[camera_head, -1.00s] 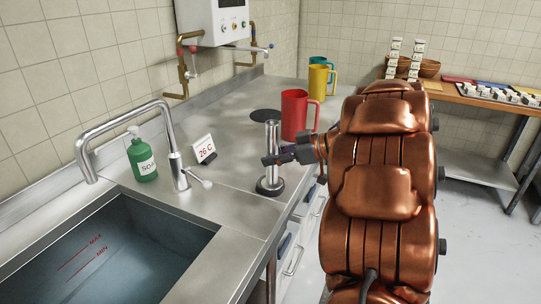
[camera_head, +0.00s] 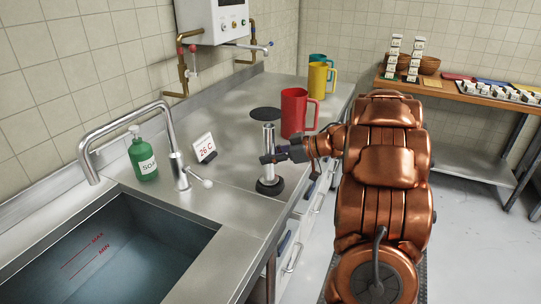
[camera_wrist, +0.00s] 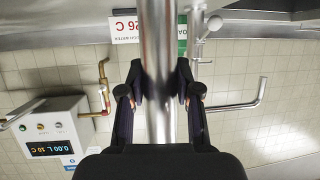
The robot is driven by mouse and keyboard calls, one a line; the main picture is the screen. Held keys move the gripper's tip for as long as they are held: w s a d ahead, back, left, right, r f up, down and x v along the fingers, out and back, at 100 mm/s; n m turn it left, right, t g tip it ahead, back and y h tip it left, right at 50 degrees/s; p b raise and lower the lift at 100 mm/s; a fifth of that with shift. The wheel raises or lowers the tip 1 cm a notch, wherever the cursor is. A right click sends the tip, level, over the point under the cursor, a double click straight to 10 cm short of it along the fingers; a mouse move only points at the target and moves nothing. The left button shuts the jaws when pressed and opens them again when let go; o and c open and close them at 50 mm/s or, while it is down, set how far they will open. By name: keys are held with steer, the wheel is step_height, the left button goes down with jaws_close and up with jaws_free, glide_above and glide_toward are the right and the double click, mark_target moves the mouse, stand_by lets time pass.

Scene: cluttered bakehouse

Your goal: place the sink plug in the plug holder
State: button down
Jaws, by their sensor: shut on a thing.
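The sink plug is a tall shiny metal tube (camera_head: 268,143), standing close to upright on the counter near its front edge. It also shows as a bright tube (camera_wrist: 158,60) between the fingers in the wrist view. A dark round base (camera_head: 270,187) surrounds its foot; I cannot tell whether this is part of the plug or the plug holder. My gripper (camera_head: 271,158) reaches in from the right and is shut on the tube around mid-height. It also shows in the wrist view (camera_wrist: 160,92).
A red mug (camera_head: 294,112) stands close behind my gripper, with yellow (camera_head: 318,79) and green mugs beyond. Left are a temperature card (camera_head: 204,148), the tap (camera_head: 165,125), a soap bottle (camera_head: 142,157) and the water-filled sink (camera_head: 110,250). The metal counter between is clear.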

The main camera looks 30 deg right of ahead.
steer(key=c, duration=0.8)
jaws_free()
steer(key=shift+f, duration=0.1)
steer(key=b+v, duration=0.1)
steer(key=v, duration=1.1)
